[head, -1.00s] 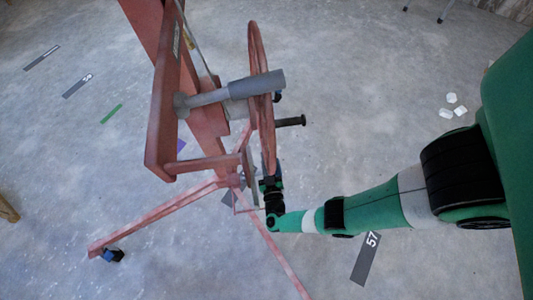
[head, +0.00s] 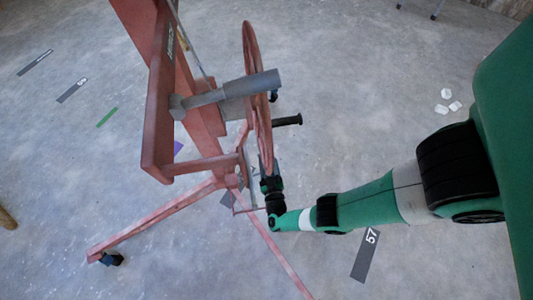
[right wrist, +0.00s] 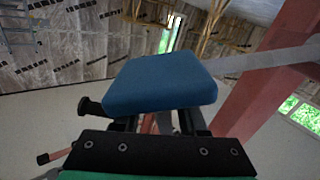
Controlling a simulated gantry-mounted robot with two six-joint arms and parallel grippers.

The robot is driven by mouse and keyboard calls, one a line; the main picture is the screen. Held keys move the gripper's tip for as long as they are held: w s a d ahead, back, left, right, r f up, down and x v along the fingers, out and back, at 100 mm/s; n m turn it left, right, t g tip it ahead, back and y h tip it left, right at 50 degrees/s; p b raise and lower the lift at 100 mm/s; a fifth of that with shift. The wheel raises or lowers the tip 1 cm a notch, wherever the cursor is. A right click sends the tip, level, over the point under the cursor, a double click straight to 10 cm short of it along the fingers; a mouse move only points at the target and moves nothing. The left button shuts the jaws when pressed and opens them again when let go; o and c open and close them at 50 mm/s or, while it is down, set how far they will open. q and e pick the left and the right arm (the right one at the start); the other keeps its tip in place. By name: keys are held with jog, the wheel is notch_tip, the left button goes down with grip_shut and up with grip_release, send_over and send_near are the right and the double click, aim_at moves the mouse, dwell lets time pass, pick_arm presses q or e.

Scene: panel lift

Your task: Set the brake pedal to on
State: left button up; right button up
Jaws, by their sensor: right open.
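A red panel lift (head: 187,90) stands on the floor, with a large red wheel (head: 256,95) on its right side. My right gripper (head: 267,172) is low beside the wheel's bottom edge, and its fingertips are partly hidden there. In the right wrist view a blue pad (right wrist: 160,80) is right in front of my open right gripper (right wrist: 162,122), covering much of its fingers. It may be the brake pedal; I cannot tell whether the fingers touch it. In the head view I cannot make out the pedal. My left gripper is not in view.
A grey cylindrical handle (head: 250,85) sticks out above the gripper, and a black crank grip (head: 288,121) is to the right of the wheel. The lift's red legs (head: 150,220) spread below.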

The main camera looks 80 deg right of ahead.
aim_at(270, 175)
jog(key=shift+a, duration=0.1)
jog(key=shift+s+a, duration=0.2)
jog(key=shift+a, duration=0.2)
jog(key=v, duration=1)
jog(key=shift+s+a, duration=0.2)
jog(key=shift+a, duration=0.05)
jog(key=shift+r, duration=0.1)
